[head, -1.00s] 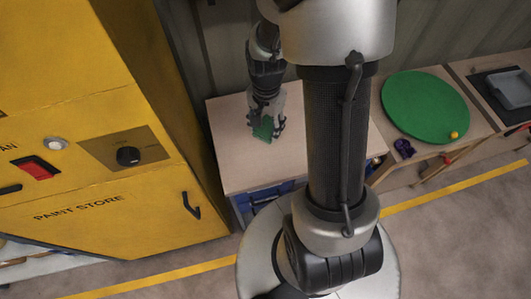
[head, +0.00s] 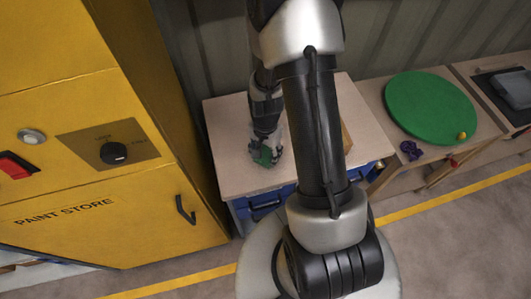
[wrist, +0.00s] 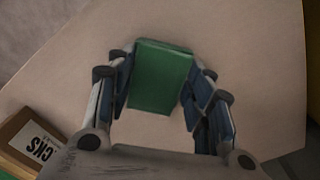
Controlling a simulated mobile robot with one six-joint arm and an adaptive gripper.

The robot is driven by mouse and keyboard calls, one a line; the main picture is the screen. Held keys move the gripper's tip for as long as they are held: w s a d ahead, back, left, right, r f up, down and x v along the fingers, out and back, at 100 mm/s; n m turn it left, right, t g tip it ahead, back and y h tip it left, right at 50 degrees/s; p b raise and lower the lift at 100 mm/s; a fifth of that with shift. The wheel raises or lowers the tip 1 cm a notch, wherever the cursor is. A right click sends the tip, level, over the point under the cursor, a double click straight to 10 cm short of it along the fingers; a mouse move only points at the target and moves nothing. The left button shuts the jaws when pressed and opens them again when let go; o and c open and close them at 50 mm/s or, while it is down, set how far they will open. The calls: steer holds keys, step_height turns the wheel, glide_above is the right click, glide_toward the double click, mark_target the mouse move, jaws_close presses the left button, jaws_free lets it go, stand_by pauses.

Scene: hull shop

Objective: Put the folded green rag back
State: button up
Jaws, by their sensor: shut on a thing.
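The folded green rag (wrist: 160,75) is a flat green block between the two fingers of my gripper (wrist: 158,85) in the wrist view. My gripper is shut on it, with a finger on each side. In the head view my gripper (head: 266,154) points down over the pale wooden worktop (head: 225,120), with the green rag (head: 264,156) at its fingertips. I cannot tell whether the rag touches the worktop.
A box lettered "CKS" (wrist: 38,145) lies at lower left in the wrist view. The yellow paint store cabinet (head: 110,210) stands left of the worktop. A green round disc (head: 432,107), a yellow ball (head: 462,135) and a purple item (head: 411,150) are right.

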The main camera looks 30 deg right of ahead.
steer(key=shift+r, duration=0.1)
steer(key=o, duration=1)
steer(key=shift+o, duration=0.2)
